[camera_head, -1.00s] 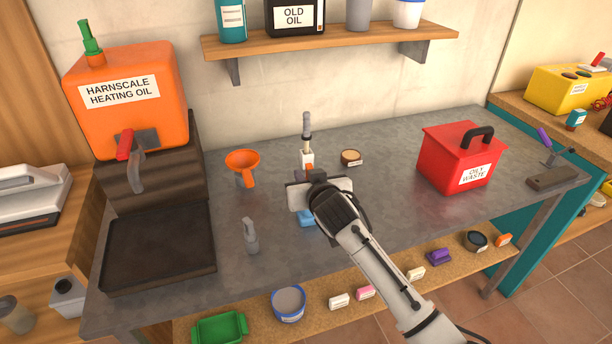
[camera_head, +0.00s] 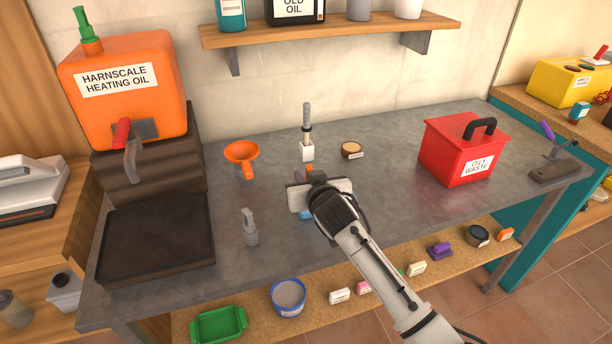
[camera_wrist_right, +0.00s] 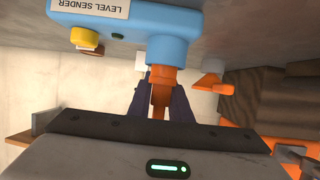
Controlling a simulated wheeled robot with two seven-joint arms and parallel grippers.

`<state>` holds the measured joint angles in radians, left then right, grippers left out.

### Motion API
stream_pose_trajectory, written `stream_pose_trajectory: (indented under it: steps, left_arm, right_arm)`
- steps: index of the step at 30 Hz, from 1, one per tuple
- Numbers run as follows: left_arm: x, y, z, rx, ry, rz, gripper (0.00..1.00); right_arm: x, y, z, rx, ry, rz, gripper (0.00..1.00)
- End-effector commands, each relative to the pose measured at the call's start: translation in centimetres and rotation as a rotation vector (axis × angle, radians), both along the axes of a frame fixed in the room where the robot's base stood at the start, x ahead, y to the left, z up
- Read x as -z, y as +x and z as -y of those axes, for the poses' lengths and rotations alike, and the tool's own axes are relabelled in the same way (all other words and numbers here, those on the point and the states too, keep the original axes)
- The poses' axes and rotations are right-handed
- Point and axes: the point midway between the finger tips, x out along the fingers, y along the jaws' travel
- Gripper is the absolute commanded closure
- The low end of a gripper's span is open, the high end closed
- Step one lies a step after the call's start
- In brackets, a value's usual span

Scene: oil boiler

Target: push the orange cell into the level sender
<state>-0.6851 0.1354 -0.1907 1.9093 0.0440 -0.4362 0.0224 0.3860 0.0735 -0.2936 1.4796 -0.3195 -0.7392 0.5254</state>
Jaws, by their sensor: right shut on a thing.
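The blue level sender (camera_wrist_right: 156,28) is at the top of the right wrist view, its label upside down. In the head view only a small blue part (camera_head: 305,215) shows below my right gripper. The orange cell (camera_wrist_right: 160,76) is between the fingers of my right gripper (camera_wrist_right: 160,98), which are shut on it. The cell's end meets the sender's blue collar and lines up with it; how deep it sits inside I cannot tell. In the head view my right gripper (camera_head: 312,182) hides most of both. My left gripper is not in view.
An orange funnel (camera_head: 242,155), a small white-based tool (camera_head: 307,148) and a round tin (camera_head: 352,150) stand behind the gripper. A grey bottle (camera_head: 249,228) stands to its left, the red oily waste bin (camera_head: 462,150) to its right. The bench between gripper and bin is clear.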

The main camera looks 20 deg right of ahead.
Motion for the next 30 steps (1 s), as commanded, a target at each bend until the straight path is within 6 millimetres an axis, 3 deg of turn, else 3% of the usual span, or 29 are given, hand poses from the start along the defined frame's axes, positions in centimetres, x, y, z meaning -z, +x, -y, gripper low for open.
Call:
stream_pose_trajectory:
  steps: [5, 6, 9, 10, 20, 30]
  left_arm:
    - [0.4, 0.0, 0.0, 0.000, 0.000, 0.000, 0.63]
    - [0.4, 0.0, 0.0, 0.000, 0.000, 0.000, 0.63]
    - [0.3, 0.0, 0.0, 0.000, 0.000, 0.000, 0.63]
    - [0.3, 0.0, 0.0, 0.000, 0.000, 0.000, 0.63]
    - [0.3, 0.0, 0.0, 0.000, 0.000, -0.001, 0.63]
    - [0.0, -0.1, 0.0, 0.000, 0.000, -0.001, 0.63]
  right_arm:
    - [0.6, 0.0, 0.0, 0.000, 0.000, 0.000, 1.00]
    - [0.6, 0.0, 0.0, 0.000, 0.000, 0.000, 0.79]
    - [0.5, 0.0, 0.0, 0.000, 0.000, 0.000, 0.62]
    - [0.5, 0.0, 0.0, 0.000, 0.000, 0.000, 0.60]
    - [0.5, -0.3, 0.0, 0.000, 0.000, -0.001, 0.60]
    - [-1.5, -5.0, -0.3, 0.000, 0.002, 0.000, 0.60]
